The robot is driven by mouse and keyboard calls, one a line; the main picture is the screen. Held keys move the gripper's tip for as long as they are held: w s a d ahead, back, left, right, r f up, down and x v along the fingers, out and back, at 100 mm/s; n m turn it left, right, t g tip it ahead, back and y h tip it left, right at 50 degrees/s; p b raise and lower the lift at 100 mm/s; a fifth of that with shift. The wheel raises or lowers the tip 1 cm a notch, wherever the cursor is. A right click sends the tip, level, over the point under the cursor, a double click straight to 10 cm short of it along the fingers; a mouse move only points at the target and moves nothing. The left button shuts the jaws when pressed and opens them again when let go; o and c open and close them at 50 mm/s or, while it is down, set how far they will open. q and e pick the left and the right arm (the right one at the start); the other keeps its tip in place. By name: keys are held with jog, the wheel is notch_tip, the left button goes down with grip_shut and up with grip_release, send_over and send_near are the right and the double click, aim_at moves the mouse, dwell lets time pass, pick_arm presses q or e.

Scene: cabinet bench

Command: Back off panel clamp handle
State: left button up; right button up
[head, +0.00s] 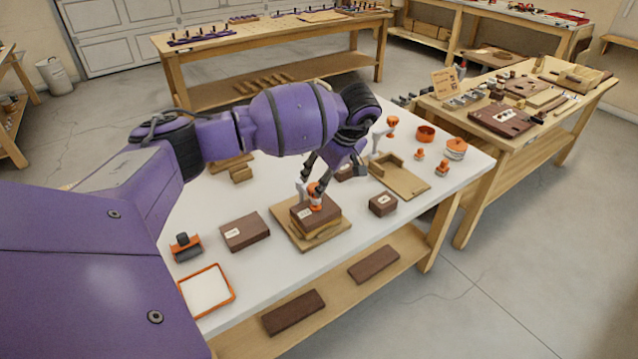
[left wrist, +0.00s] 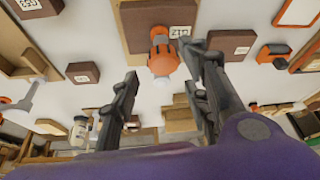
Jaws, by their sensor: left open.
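The clamp handle (head: 316,196) is an orange knob above a brown panel block (head: 303,217), stacked on a tan block and a wooden base board (head: 335,237). In the left wrist view the orange clamp handle (left wrist: 163,60) shows at the upper middle, in front of the brown panel (left wrist: 137,32). My left gripper (head: 316,178) reaches down over the handle in the head view. In the left wrist view the two dark fingers of my left gripper (left wrist: 163,72) are spread, one on each side of the handle. Finger contact cannot be told. My right gripper is out of view.
Another clamp with an orange top (head: 391,123) stands behind, near a wooden tray (head: 410,184). Brown blocks (head: 245,232) (head: 383,203) flank the base board. An orange-rimmed tray (head: 233,294) lies front left. Bare white tabletop (head: 262,275) shows in front.

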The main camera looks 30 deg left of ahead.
pick_arm(q)
jog(key=shift+x, duration=1.85)
jog(key=shift+d, duration=0.1)
jog(key=c, duration=1)
jog(key=shift+r, duration=0.1)
jog(key=shift+n, duration=0.4)
